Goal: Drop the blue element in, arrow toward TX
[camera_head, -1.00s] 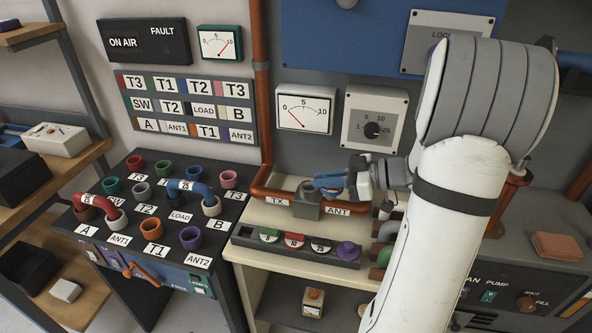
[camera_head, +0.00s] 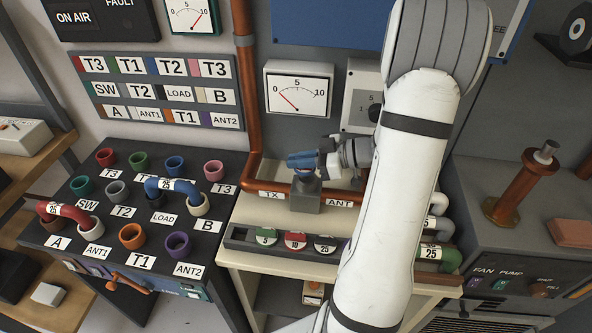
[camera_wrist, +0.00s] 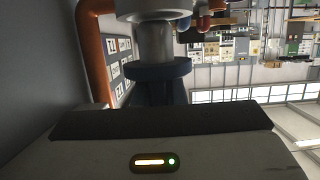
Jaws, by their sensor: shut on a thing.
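The blue element (camera_head: 301,161) is held by my gripper (camera_head: 320,159) just left of its jaws in the head view. It sits directly over the grey socket block (camera_head: 305,198) on the copper line, between the TX label (camera_head: 270,194) and the ANT label (camera_head: 339,202). I cannot tell whether its lower end touches the socket. No arrow on it can be made out. In the wrist view a blue collar (camera_wrist: 160,71) with a grey cylinder shows beyond the dark gripper edge.
A tray (camera_head: 237,241) with green, red and black elements lies in front of the socket; my arm hides its right end. A meter (camera_head: 298,90) hangs behind. The patch panel (camera_head: 205,257) with coloured sockets and cables stands at left.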

